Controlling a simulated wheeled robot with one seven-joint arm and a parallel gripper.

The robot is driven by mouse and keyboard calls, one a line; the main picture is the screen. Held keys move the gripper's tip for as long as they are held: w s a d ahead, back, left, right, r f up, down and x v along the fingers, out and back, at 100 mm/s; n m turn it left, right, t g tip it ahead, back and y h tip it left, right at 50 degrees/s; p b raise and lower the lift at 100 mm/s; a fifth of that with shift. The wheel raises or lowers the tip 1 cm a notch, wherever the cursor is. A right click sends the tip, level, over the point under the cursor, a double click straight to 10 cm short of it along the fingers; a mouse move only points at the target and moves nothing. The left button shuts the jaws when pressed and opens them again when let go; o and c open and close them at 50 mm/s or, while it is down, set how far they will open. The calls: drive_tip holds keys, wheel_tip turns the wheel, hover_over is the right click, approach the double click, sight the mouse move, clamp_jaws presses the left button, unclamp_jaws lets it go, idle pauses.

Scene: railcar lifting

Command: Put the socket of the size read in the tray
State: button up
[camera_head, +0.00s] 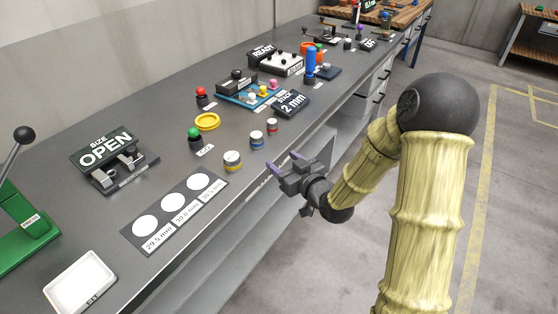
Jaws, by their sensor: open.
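Three short metal cylinders with coloured bands, which look like the sockets, stand on the bench: one with a yellow band (233,161), one with a blue band (257,139) and one with a red band (272,126). A size display (105,149) reads "OPEN" above a small dark clamp-like gauge (124,170). A white tray (64,300) sits at the lower left and looks empty. My gripper (284,163) is open and empty near the bench's front edge, to the right of the yellow-banded cylinder and apart from it.
A board with white circles (172,214) is marked 29.5, 30.0 and 30.5 mm. A green lever press (25,225) stands left. A yellow ring (207,121), green button (195,138) and red button (201,97) are behind the cylinders. A "2 mm" sign (291,103) stands farther along.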

drive_tip(key=shift+s+d, duration=0.3)
drive_tip(key=shift+s, duration=0.15)
idle(0.4)
drive_tip(key=s+d+f+m+g+h, duration=0.3)
drive_tip(key=s+d+g+h, duration=0.2)
drive_tip(key=s+d+h, duration=0.25)
drive_tip(key=s+d+m+g, duration=0.1)
drive_tip(key=s+d+g, duration=0.1)
drive_tip(key=s, duration=0.4)
drive_tip(key=s+d+r+m+g+h, duration=0.1)
drive_tip(key=s+d+m+g, duration=0.1)
drive_tip(key=s, duration=0.5)
drive_tip(key=shift+s+d+m+g, duration=0.3)
drive_tip(key=shift+d+g, duration=0.4)
drive_tip(key=shift+g, duration=0.3)
drive_tip(key=shift+o, duration=0.4)
